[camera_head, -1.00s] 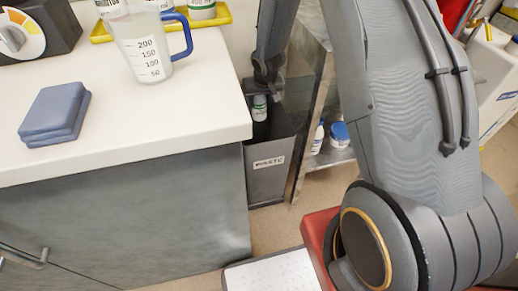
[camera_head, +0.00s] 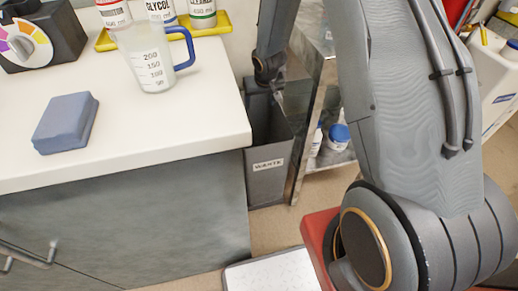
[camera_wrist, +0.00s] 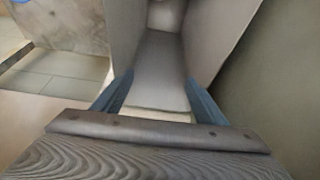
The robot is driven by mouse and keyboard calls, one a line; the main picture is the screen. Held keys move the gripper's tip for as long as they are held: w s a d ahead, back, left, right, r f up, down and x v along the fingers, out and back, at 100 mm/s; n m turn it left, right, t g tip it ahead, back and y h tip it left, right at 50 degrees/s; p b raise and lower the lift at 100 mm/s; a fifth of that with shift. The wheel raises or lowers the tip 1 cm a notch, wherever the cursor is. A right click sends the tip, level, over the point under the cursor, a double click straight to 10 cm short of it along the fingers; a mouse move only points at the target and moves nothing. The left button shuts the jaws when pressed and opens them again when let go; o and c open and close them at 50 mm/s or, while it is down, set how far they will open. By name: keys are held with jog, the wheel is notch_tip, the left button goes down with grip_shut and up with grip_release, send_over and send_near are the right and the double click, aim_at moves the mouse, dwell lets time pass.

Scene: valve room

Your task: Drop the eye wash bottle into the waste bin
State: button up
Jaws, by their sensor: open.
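The waste bin (camera_head: 266,185) is a grey, open-topped box labelled WASTE, on the floor just right of the counter. My gripper (camera_wrist: 160,96) points down at the bin, with its two blue-grey fingers apart and nothing visibly held between them. In the head view my gripper is at the bin's mouth, partly hidden by my arm. The wrist view looks into the bin, between its grey walls (camera_wrist: 216,42). A pale rounded shape shows at the top of that view; I cannot tell whether it is the eye wash bottle. The bottle is not clearly seen in either view now.
A white counter (camera_head: 200,115) stands left of the bin, holding a measuring jug (camera_head: 148,62), a blue-grey sponge-like block (camera_head: 66,122), a dial device (camera_head: 35,38) and bottles in a yellow tray (camera_head: 218,24). A metal shelf with small containers (camera_head: 337,136) stands close right of the bin.

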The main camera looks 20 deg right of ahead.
jog(key=shift+p+v, duration=1.35)
jog(key=shift+v, duration=1)
